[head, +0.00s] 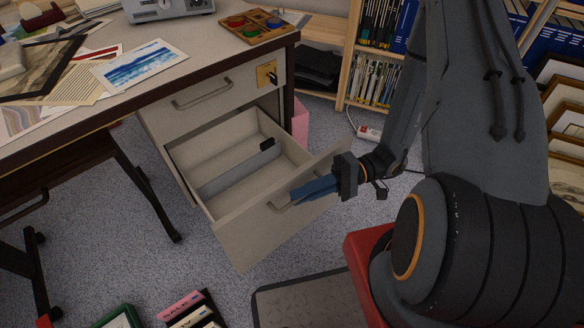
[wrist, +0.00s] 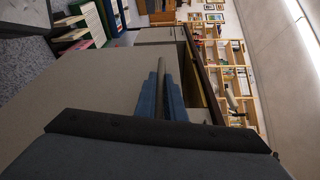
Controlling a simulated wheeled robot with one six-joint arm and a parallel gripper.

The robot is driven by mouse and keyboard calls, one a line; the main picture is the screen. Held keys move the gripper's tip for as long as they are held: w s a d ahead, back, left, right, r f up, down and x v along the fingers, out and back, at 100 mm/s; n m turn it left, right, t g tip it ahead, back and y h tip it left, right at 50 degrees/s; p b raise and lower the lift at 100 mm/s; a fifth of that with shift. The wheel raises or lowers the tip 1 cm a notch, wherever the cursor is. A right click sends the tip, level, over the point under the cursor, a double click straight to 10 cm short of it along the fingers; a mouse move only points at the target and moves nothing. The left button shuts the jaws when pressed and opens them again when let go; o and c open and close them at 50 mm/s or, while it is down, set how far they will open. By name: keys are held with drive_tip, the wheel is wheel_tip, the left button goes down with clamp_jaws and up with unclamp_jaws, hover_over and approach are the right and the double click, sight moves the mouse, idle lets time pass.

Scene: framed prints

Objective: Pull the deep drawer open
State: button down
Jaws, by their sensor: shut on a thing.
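The deep drawer (head: 262,238) is the lower drawer under the desk, and it stands well out from the cabinet. My gripper (head: 296,196) is shut on the drawer's bar handle (head: 280,206) at the front panel. In the wrist view the blue fingers (wrist: 161,98) lie on either side of the handle bar (wrist: 169,75), beside the drawer front (wrist: 85,90).
The upper drawer (head: 205,92) is closed, with a key in its brass lock plate (head: 267,73). A desk leg (head: 148,185) stands left of the open drawer. A bookshelf (head: 347,60) stands behind.

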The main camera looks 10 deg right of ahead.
drive_tip(key=shift+s+d+p, duration=0.2)
drive_tip(key=shift+s+d, duration=0.15)
drive_tip(key=shift+s, duration=0.45)
drive_tip(key=shift+s+d+p, duration=0.2)
drive_tip(key=shift+s+d, duration=0.15)
drive_tip(key=shift+s, duration=0.45)
drive_tip(key=c, duration=1.8)
unclamp_jaws()
drive_tip(key=shift+c, duration=0.2)
drive_tip(key=shift+w, duration=0.1)
drive_tip(key=w+d, duration=0.1)
drive_tip(key=d, duration=0.6)
drive_tip(key=shift+w+d+r, duration=0.2)
drive_tip(key=shift+d, duration=0.15)
drive_tip(key=shift+r, duration=0.1)
